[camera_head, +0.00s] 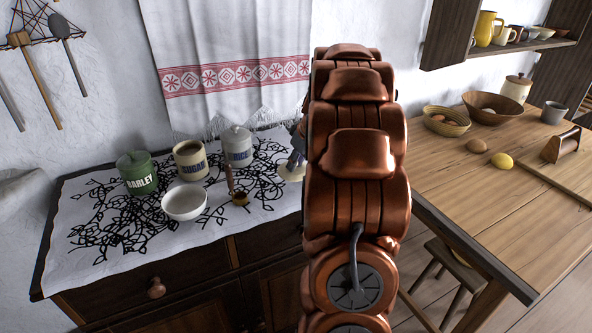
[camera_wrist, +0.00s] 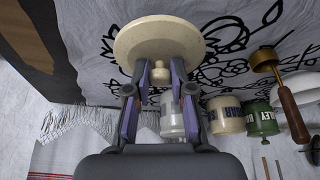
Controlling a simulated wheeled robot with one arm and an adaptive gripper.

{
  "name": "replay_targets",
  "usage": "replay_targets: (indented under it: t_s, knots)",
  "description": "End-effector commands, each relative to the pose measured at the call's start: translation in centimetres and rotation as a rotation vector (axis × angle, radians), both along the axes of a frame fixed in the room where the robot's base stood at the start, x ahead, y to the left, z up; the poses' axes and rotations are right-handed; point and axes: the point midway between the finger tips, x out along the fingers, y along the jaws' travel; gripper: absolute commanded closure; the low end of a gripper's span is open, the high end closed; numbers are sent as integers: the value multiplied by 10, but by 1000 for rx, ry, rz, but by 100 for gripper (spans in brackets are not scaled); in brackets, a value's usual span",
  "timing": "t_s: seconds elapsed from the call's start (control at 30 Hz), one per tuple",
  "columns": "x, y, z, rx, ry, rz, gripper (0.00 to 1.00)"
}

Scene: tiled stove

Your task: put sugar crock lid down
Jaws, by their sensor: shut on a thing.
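The cream sugar crock lid (camera_wrist: 158,38) is a round disc with a small knob, held between the fingertips of my gripper (camera_wrist: 160,78) in the wrist view. In the head view the lid (camera_head: 290,173) shows partly beside my arm, low over the right part of the cloth; I cannot tell whether it touches. My gripper (camera_head: 298,140) is mostly hidden there by my arm. The cream sugar crock (camera_head: 190,161) stands uncovered at the back of the cloth, dark inside. It also shows in the wrist view (camera_wrist: 227,118).
The green barley crock (camera_head: 138,174), the pale rice crock (camera_head: 237,150), a white bowl (camera_head: 185,203) and a wooden-handled scoop (camera_head: 240,198) occupy the patterned cloth (camera_head: 110,222). The front right of the cloth looks clear. A wooden table (camera_head: 450,185) stands to the right.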

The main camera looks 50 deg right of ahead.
Motion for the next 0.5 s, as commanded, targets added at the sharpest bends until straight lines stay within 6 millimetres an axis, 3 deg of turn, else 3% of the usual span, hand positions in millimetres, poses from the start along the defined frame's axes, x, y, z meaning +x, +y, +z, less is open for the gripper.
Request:
replay_targets:
  t_s: [0.1, 0.5]
  knots:
    - [3, -4, -1, 1, 1, -1, 100]
    - [2, -3, -36, 2, 2, 1, 100]
